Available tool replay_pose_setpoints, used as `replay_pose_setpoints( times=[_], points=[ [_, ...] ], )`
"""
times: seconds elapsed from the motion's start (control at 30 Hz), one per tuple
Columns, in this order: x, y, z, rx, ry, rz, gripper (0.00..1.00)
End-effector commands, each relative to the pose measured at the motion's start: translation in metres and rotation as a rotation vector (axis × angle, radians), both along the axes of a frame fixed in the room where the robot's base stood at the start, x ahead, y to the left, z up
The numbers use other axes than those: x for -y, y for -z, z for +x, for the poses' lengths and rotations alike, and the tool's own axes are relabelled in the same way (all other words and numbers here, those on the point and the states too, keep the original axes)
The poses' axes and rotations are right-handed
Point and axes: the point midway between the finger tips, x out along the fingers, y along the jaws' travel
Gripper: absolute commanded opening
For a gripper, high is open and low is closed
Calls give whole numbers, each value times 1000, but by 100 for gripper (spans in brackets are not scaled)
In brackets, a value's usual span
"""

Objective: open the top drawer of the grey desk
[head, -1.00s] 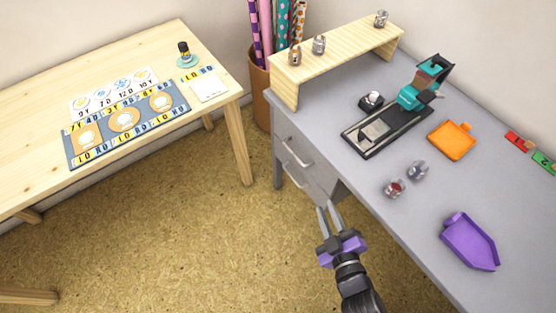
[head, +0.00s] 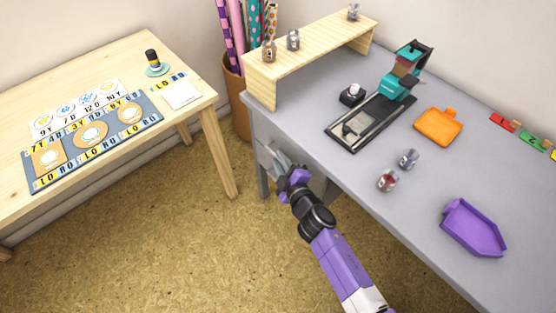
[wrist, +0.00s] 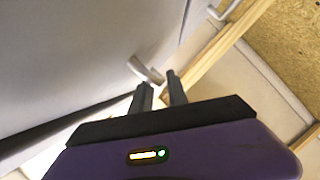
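The grey desk (head: 400,190) stands on the right, with its drawers under the near-left end of the top. My gripper (head: 270,155) is at the drawer fronts, just below the desktop edge, and hides most of them and their handles in the head view. In the wrist view my gripper (wrist: 160,82) shows two dark fingers apart, with a gap between them. A curved metal handle (wrist: 146,70) is right at the fingertips, beside the left one. I cannot tell whether they touch. A second handle (wrist: 225,8) shows at the top.
A wooden table (head: 110,75) with cards and a mat stands on the left. A wooden shelf (head: 310,55), a stamp press (head: 372,112), an orange tray (head: 438,127) and a purple tray (head: 472,228) are on the desktop. Open floor (head: 170,250) lies before the drawers.

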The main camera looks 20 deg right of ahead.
Motion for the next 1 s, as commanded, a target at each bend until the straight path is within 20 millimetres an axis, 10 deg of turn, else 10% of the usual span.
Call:
replay_pose_setpoints(
  times=[1.0],
  points=[
    [0, 3, 13, -1, 1, 1, 0]
  ],
)
